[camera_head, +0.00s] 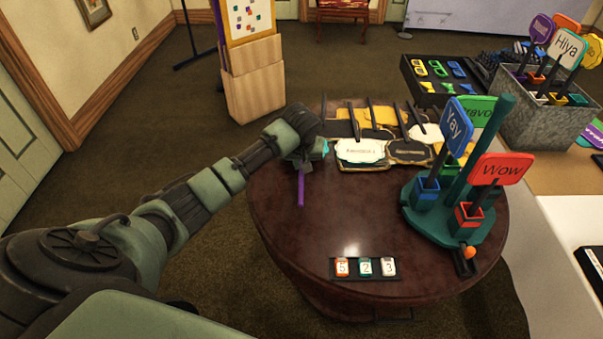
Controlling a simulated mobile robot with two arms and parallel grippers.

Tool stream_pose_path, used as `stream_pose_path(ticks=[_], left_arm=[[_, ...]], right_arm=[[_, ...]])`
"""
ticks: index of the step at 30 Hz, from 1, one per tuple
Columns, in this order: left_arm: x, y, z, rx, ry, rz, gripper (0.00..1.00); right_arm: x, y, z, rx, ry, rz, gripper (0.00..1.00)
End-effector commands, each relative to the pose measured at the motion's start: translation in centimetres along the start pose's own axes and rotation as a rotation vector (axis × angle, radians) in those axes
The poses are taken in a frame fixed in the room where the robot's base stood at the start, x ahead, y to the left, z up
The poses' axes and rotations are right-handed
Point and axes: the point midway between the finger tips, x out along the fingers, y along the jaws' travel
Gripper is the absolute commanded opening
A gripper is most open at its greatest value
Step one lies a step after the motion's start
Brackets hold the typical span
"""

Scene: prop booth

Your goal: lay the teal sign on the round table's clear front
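My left gripper (312,150) is over the left back part of the round table (300,235), seen mostly from behind, so its fingers are not clear. A small teal patch (325,148) shows at its right side, and a narrow purple strip (301,190) hangs below it; I cannot tell whether these belong to one sign held edge-on. No whole teal sign face shows. The table's front is bare around a black tray (365,269) with number tiles 5, 2 and 3. My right gripper is out of view.
A teal stand (450,222) on the table's right holds blue "Yay", red "Wow" and green signs. Several plaques (361,151) on dark sticks lie at the back. A metal bin (545,110) of signs stands on the right-hand table.

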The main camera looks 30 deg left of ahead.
Motion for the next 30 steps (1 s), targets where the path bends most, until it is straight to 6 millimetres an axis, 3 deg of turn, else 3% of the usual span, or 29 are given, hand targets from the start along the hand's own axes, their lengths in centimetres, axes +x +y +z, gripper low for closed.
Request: stream_pose_path(ticks=[9, 20, 21, 22, 30], left_arm=[[3.8, -0.1, 1.6, 0.000, -0.001, -0.002, 0.00], [4.1, 0.0, 1.8, 0.000, -0.001, 0.000, 0.00], [4.0, 0.0, 1.7, 0.001, -0.001, -0.001, 0.25], [4.0, 0.0, 1.7, 0.001, -0.001, -0.001, 0.33], [4.0, 0.0, 1.7, 0.001, -0.001, -0.001, 0.36]], right_arm=[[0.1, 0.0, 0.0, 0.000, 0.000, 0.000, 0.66], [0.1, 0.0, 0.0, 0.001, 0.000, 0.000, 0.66], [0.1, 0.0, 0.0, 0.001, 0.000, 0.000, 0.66], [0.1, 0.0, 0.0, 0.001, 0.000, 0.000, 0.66], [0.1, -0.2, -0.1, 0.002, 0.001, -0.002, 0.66]])
